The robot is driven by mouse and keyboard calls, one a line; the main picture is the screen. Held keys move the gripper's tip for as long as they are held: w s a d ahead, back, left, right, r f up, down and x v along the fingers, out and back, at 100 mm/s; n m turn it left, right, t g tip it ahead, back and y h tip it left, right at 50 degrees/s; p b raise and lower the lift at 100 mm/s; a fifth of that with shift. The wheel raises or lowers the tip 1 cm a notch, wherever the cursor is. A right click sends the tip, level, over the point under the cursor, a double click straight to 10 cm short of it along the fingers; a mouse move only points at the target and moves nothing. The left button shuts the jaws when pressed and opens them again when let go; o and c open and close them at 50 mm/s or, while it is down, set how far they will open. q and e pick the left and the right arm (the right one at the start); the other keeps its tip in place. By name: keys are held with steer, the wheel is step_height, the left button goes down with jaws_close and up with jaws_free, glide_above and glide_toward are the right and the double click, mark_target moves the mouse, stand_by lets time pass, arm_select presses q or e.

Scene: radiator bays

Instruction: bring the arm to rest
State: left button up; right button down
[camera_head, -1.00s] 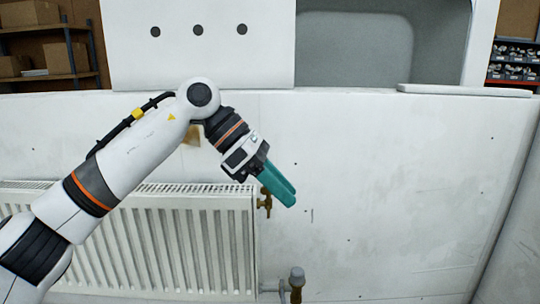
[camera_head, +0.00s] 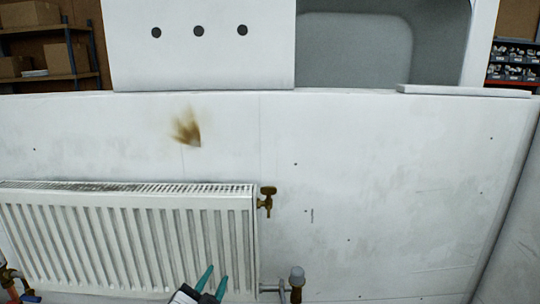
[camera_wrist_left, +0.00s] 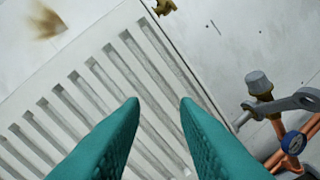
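My left gripper (camera_head: 215,275) shows at the bottom of the head view, in front of the lower right part of the white radiator (camera_head: 130,235). Its two teal fingers point up and stand apart, with nothing between them. In the left wrist view the fingers (camera_wrist_left: 160,102) are also spread and empty, with the radiator's ribs (camera_wrist_left: 95,95) behind them. The rest of the left arm is below the head view. My right gripper is in neither view.
A brass valve (camera_head: 267,198) sits at the radiator's upper right corner. A grey-capped pipe fitting (camera_head: 297,275) stands at lower right. The white wall (camera_head: 390,190) at right is clear.

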arm_select(q)
steer(key=s+a+f+n+g+y, duration=0.1)
steer(key=s+a+f+n+g, duration=0.2)
steer(key=s+f, duration=0.35)
steer(key=s+a+f+n+g+y, duration=0.25)
steer(key=s+f+g, duration=0.2)
steer(key=f, duration=0.35)
steer(key=s+a+f+n+g, duration=0.1)
steer(key=s+a+f+g, duration=0.15)
steer(key=s, duration=0.55)
steer(key=s+a+f+n+g, duration=0.1)
steer(key=s+f+g, duration=0.3)
steer(key=s, duration=0.5)
step_height(320, 180, down, 26)
steer(key=s+g, duration=0.2)
steer(key=s+a+f, duration=0.3)
steer(key=s+f, duration=1.3)
steer(key=shift+f+g, duration=0.15)
steer(key=shift+g, duration=0.25)
steer(key=shift+m, duration=0.25)
